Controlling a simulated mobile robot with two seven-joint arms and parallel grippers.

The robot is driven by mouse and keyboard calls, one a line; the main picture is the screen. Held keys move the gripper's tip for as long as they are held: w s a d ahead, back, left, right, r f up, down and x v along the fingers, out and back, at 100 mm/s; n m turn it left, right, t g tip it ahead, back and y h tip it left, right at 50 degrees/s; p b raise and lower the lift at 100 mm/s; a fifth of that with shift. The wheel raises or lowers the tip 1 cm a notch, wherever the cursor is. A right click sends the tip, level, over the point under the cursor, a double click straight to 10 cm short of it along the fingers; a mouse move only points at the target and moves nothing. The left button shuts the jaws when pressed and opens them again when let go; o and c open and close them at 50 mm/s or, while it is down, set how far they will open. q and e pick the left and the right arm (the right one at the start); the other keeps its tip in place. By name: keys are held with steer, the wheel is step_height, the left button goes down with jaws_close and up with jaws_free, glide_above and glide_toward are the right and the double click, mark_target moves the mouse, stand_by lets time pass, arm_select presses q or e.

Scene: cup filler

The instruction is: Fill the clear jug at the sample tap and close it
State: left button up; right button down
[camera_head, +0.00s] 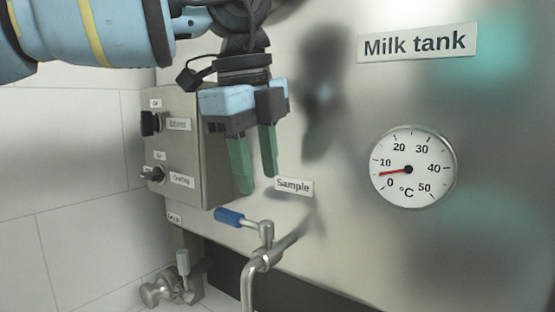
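The sample tap (262,259) comes out of the tank wall at lower middle, below a "Sample" label (294,186). Its blue lever (230,217) points to the left, and its spout bends down out of the frame. My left gripper (258,182) hangs above the tap with its green fingers pointing down. The fingers are a little apart with nothing between them, and they appear clear of the blue lever. The clear jug is not in view. My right gripper is not in view.
The milk tank (345,240) fills the right side and carries a round thermometer (413,168). A control box (190,165) with two black knobs stands out behind my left gripper. Another metal valve (170,288) is at lower left, near a white tiled wall (75,190).

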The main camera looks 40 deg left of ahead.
mark_target(263, 225)
arm_select(q)
steer(key=f, duration=0.6)
steer(key=shift+w, duration=0.25)
steer(key=shift+w+a+f, duration=0.1)
steer(key=shift+w+f, duration=0.1)
steer(key=shift+f, duration=0.55)
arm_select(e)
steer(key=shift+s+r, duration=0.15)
arm_select(q)
steer(key=c, duration=0.8)
jaws_close()
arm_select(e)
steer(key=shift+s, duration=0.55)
